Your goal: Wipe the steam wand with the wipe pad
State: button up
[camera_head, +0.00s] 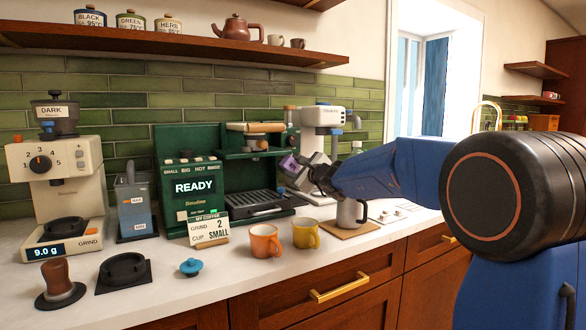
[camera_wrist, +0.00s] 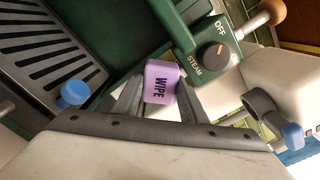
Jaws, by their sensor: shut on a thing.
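My gripper (camera_head: 302,172) is at the right end of the green coffee machine (camera_head: 172,142), above the counter. In the wrist view its jaws (camera_wrist: 160,98) are shut on the purple wipe pad (camera_wrist: 159,76), marked WIPE. The pad's edge also shows in the head view (camera_head: 288,163). The steam dial (camera_wrist: 213,57) reads OFF and lies just beyond the pad, at upper right in the wrist view. I cannot clearly make out the steam wand in either view, nor tell whether the pad touches it.
A white machine (camera_head: 323,117) stands just right of the coffee machine. A metal pitcher (camera_head: 350,212) sits on a board below my arm. An orange cup (camera_head: 264,241) and a yellow cup (camera_head: 305,234) stand in front. A shelf (camera_head: 160,43) runs above. The front counter edge is clear.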

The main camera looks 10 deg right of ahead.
jog(key=shift+w, duration=0.25)
jog(key=shift+w+d, duration=0.3)
jog(key=shift+d, duration=0.65)
jog(key=shift+w+d, duration=0.25)
jog(key=shift+d, duration=0.65)
jog(key=shift+a, duration=0.15)
jog(key=shift+s+a+r, duration=0.1)
jog(key=shift+s+a, duration=0.15)
jog(key=shift+a, duration=0.7)
jog(key=shift+s+a, duration=0.2)
jog(key=shift+a, duration=0.75)
jog(key=shift+c, duration=0.3)
jog(key=shift+s, duration=0.15)
jog(key=shift+v, duration=2.85)
